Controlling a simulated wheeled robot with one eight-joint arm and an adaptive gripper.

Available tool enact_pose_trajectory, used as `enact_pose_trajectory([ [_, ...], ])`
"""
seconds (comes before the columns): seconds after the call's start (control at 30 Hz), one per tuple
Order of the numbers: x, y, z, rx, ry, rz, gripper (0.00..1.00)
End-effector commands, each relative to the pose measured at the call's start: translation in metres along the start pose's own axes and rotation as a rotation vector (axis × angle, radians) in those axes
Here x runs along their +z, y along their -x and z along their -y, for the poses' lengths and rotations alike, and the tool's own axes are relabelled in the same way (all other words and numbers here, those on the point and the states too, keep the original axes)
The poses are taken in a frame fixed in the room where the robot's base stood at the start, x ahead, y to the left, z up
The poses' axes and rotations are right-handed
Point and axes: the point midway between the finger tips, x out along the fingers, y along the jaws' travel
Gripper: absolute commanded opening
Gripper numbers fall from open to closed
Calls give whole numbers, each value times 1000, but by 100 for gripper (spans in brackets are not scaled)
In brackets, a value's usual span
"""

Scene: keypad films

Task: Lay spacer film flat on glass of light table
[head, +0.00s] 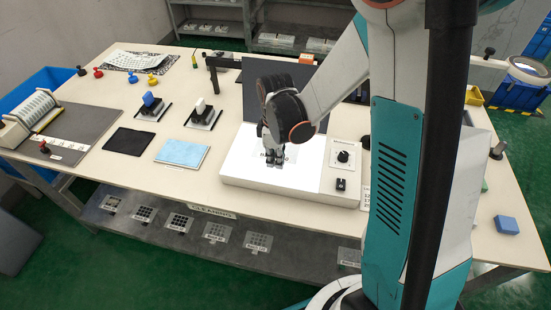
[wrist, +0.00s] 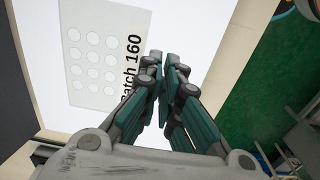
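A thin translucent film (wrist: 93,50) with a grid of pale circles and the print "Batch 160" shows over the bright glass (wrist: 45,90) in the wrist view. Whether this is the spacer film I cannot tell. It looks flat against the glass; any small gap is not visible. The light table (head: 235,170) is white, with its lit glass on the left. My gripper (head: 274,160) points down over the glass and hides much of the film in the head view. In the wrist view its fingertips (wrist: 166,58) are close together beside the printed edge. No film shows clearly between them.
A control panel with a knob (head: 343,156) sits on the light table's right. A dark raised panel (head: 262,72) stands behind it. Left are a blue pad (head: 182,153), a black pad (head: 128,141) and stamps (head: 203,112). Labelled films (head: 216,231) lie on the lower shelf.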

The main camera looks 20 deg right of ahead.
Motion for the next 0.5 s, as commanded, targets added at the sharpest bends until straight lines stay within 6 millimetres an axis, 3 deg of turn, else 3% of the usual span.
enact_pose_trajectory([
  [0.5,0,-6,0,0,0,0,0],
])
